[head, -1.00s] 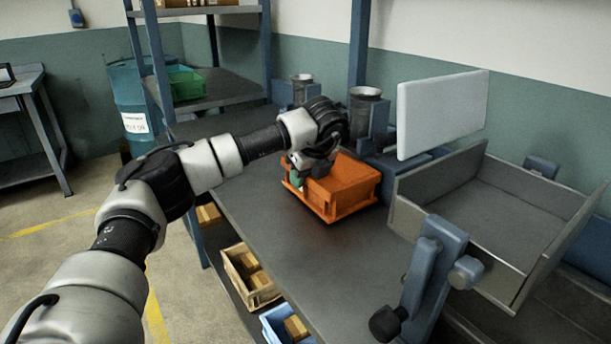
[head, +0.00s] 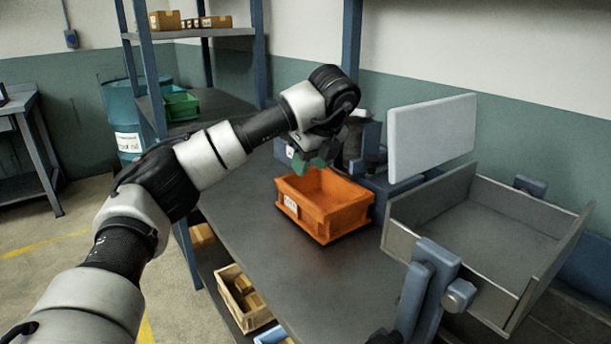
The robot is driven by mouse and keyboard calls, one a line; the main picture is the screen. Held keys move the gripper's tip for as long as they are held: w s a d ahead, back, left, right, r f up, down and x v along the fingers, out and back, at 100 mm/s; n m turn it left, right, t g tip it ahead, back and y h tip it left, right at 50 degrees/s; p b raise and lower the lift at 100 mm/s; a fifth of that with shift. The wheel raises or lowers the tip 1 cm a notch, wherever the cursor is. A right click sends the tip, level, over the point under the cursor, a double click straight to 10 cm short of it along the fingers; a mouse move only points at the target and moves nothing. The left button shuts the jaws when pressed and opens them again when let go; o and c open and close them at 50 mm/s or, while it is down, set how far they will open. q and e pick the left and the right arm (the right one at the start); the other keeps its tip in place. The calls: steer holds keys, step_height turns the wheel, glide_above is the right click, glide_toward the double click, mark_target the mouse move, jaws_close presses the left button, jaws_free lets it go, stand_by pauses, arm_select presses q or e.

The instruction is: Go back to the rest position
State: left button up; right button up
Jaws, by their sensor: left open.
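My left arm reaches in from the left over the grey workbench (head: 268,240). My left gripper (head: 306,178) is open, above and beside the left rear edge of an orange bin (head: 325,210) on the bench. The fingers look apart from the bin, and they are partly hidden by the wrist. I see nothing held between them. The inside of the bin is only partly visible. My right gripper is not in view.
A grey metal tray (head: 400,243) and a white panel (head: 432,138) stand at the right. A blue bracket (head: 432,285) rises at the front. A shelf rack with a green bin (head: 182,106) stands behind. A wooden crate (head: 236,312) sits below the bench.

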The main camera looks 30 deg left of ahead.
arm_select(q)
steer(key=shift+d+r, duration=0.1)
steer(key=shift+r, duration=0.25)
